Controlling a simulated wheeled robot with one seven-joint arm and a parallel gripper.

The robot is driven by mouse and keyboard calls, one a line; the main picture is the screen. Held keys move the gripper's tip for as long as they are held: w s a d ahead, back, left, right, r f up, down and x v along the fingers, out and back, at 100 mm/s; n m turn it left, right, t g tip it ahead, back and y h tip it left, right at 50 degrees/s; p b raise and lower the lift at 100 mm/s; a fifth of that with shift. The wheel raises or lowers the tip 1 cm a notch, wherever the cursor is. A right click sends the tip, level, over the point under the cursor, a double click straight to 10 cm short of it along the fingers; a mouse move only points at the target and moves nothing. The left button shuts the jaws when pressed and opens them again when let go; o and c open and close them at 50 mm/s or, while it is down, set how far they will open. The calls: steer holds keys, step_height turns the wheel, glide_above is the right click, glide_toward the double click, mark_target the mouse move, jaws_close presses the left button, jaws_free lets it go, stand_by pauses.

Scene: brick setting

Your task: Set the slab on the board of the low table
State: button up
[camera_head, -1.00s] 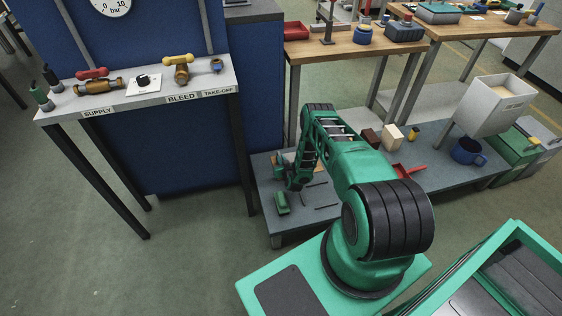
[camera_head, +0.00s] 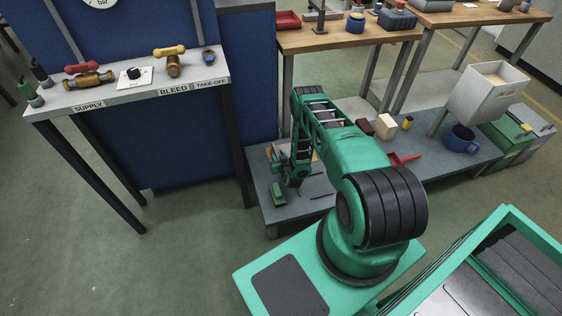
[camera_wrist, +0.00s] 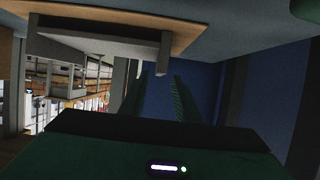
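The low table (camera_head: 325,186) is grey-blue and stands in front of my base. A strip of tan board (camera_head: 317,156) shows on it, mostly hidden behind my arm. My gripper (camera_head: 292,184) is low over the table's left part, near the board. In the wrist view its two green fingers (camera_wrist: 160,98) stand apart with nothing visible between them. I cannot tell for sure whether this piece is the slab.
The valve shelf (camera_head: 130,88) and blue panel (camera_head: 130,150) stand to the left.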

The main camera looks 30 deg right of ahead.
steer(key=v, duration=0.7)
steer(key=w+d+r+n+g, duration=0.1)
steer(key=w+r, duration=0.2)
steer(key=r, duration=0.3)
steer(key=w+d+r+g+y, duration=0.1)
steer(key=w+r, duration=0.1)
steer(key=r, duration=0.5)
steer(key=w+d+r+n+g, duration=0.1)
steer(key=w+r, duration=0.2)
steer(key=r, duration=0.3)
steer(key=s+r+g, duration=0.2)
steer(key=s+r, duration=0.2)
steer(key=r, duration=0.6)
steer(key=s+r+g, duration=0.1)
steer(key=s+r, duration=0.2)
steer(key=r, duration=0.7)
steer(key=s+r+m+g, duration=0.2)
steer(key=s+r, duration=0.8)
steer(key=s+a+r+m+g+y, duration=0.1)
steer(key=s+a+r, duration=0.2)
steer(key=s, duration=0.8)
steer(key=s+a+r+m+g+y, duration=0.1)
steer(key=s+r, duration=0.4)
steer(key=s, duration=0.6)
steer(key=s+a+r+m+g, duration=0.1)
steer(key=s+a+r+g, duration=0.1)
steer(key=s+a, duration=0.4)
steer(key=s+r, duration=0.1)
steer(key=s, duration=0.3)
steer(key=shift+s+r+g+y, duration=0.4)
